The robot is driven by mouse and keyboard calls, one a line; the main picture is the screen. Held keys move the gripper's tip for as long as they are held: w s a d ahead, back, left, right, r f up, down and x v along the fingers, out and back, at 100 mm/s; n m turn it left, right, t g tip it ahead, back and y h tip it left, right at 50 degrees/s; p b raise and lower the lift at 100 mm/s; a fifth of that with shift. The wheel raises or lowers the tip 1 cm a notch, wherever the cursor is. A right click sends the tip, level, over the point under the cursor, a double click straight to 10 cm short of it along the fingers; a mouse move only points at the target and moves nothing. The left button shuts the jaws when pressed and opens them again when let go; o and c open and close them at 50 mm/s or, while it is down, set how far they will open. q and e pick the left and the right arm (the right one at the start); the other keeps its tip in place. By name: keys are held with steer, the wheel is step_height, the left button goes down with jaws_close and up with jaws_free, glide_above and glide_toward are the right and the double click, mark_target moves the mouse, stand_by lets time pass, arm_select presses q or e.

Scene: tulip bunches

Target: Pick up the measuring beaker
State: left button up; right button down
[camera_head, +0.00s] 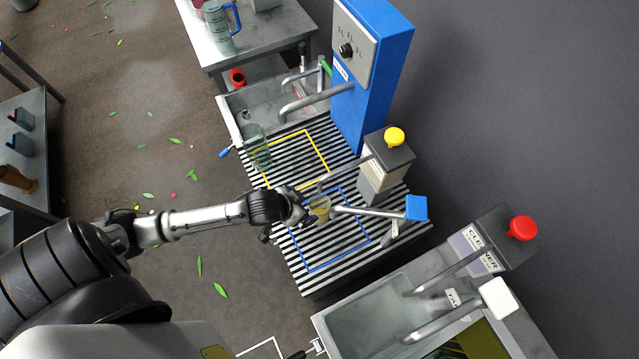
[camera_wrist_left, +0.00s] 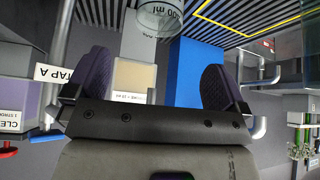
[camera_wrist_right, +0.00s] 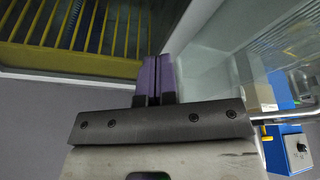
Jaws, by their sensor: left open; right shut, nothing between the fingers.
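The measuring beaker (camera_head: 320,206) is a small clear cup with a yellowish look, standing within the blue outline on the striped rack. In the left wrist view the beaker (camera_wrist_left: 160,18) is at the top edge, marked "100 ml", partly cut off. My left gripper (camera_head: 303,210) comes in from the left and is right beside it. In the left wrist view the left gripper (camera_wrist_left: 156,72) is open, with the beaker lined up between and just beyond its fingertips. My right gripper (camera_wrist_right: 154,75) shows only in its wrist view, shut and empty.
A tap with a blue end (camera_head: 416,208) reaches over the rack by the beaker. A yellow-knobbed dispenser (camera_head: 385,170) and a tall blue unit (camera_head: 370,80) stand behind. A clear vessel (camera_head: 255,145) stands near the yellow outline. A sink (camera_head: 365,310) is at the front right.

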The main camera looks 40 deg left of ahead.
arm_select(q)
steer(key=b, duration=0.2)
glide_toward(327, 205)
arm_select(e)
steer(key=shift+a+f, duration=0.25)
steer(key=shift+f, duration=0.8)
steer(key=shift+f+b, duration=0.6)
steer(key=shift+f, duration=0.15)
arm_select(q)
steer(key=shift+x, duration=2.1)
arm_select(e)
steer(key=shift+d+f, duration=0.1)
steer(key=shift+d, duration=0.05)
arm_select(q)
steer(key=shift+d, duration=0.1)
steer(key=c, duration=1.2)
